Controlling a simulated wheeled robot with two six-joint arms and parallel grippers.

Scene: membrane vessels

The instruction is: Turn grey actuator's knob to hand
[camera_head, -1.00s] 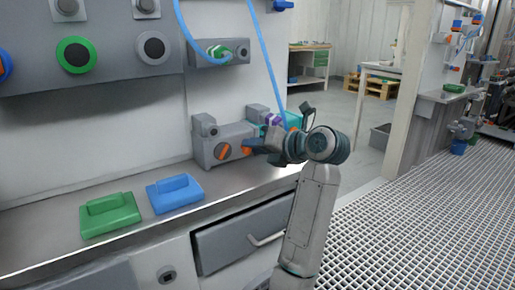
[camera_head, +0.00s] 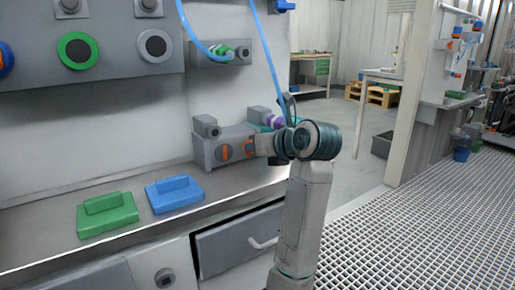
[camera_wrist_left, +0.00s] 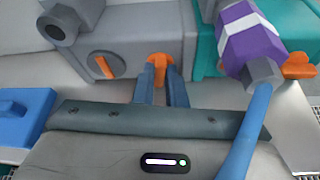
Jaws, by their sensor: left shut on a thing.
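The grey actuator (camera_head: 228,140) is a box on the bench, and it fills the upper left of the left wrist view (camera_wrist_left: 130,28). On its front are a round dial with an orange bar (camera_wrist_left: 104,66) and, to the right, an orange knob (camera_wrist_left: 160,64). The bar also shows in the head view (camera_head: 224,152). My left gripper (camera_wrist_left: 161,78) is shut on the orange knob, with one blue-grey finger on each side. In the head view my wrist hides most of the fingers. My right gripper is not in view.
A teal actuator (camera_wrist_left: 215,42) stands close on the right, with a purple-and-white fitting (camera_wrist_left: 248,35) and a blue hose (camera_wrist_left: 248,130) near my gripper. A blue block (camera_head: 174,194) and a green block (camera_head: 107,213) lie on the bench to the left.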

